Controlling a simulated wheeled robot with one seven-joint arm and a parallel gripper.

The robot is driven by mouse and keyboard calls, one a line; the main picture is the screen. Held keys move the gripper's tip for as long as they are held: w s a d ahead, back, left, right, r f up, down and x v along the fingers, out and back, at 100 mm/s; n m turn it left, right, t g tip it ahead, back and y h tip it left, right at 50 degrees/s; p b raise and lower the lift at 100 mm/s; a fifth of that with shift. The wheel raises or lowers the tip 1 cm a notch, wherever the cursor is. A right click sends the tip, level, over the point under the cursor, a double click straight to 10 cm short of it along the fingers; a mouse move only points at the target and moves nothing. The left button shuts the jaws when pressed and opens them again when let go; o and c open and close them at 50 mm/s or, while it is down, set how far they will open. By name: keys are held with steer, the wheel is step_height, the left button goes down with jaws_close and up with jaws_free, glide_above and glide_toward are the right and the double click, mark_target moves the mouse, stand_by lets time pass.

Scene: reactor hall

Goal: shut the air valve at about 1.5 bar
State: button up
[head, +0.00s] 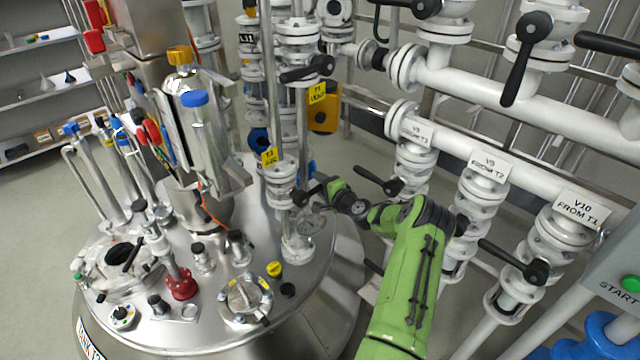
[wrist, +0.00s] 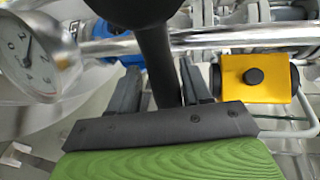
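The yellow-tagged air valve (head: 280,178) stands on the vessel lid in the head view; the tag's small print is hard to read. A round pressure gauge (head: 312,222) sits beside it and also shows at the left of the wrist view (wrist: 38,55). Its dark needle is visible, but I cannot read the pressure surely. My gripper (head: 335,190) is at the valve. In the wrist view, a black lever with a round knob (wrist: 155,55) runs between my gripper's fingers (wrist: 160,85). The fingers stand apart, with a gap at the lever's left. The lever's lower end is hidden.
A yellow block (wrist: 254,78) sits right of the fingers in the wrist view. White pipes with labelled valves (head: 485,180) stand to the right of my arm.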

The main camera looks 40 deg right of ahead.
steer(key=shift+r, duration=0.2)
steer(key=p+v, duration=0.2)
steer(key=v, duration=1.3)
steer(key=shift+s+p, duration=0.35)
steer(key=shift+a+f, duration=0.1)
